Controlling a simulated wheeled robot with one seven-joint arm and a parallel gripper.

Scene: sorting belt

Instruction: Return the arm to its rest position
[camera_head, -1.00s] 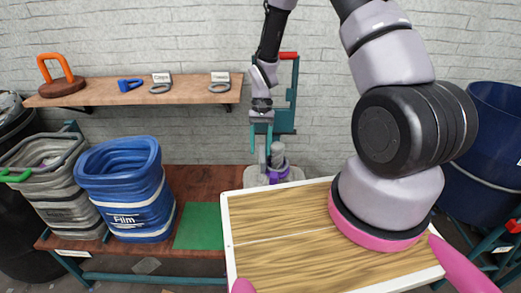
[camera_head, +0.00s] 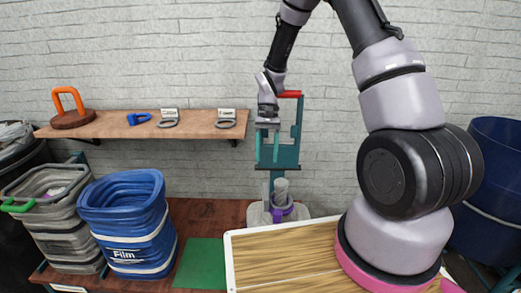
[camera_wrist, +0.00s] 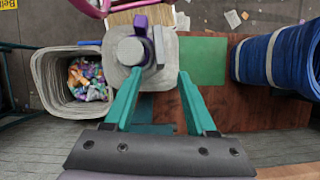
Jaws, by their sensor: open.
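My arm rises from its pink-ringed base at the right of the head view and bends over to the left. My gripper (camera_head: 266,152) hangs below the wrist with its two teal fingers pointing down. In the wrist view the fingers (camera_wrist: 160,95) are spread apart with nothing between them. Below and beyond the fingertips stands a grey round-topped object with a purple part (camera_head: 282,200), on a pale grey base; the wrist view shows its top (camera_wrist: 133,50). The fingers look apart from it.
A blue bin marked Film (camera_head: 128,222) and a grey bin (camera_head: 52,215) stand at the left. A shelf (camera_head: 95,130) holds an orange-handled tool (camera_head: 68,105) and a blue piece (camera_head: 139,118). A green mat (camera_head: 203,262) lies on the brown bench, beside a wooden-topped board (camera_head: 285,260).

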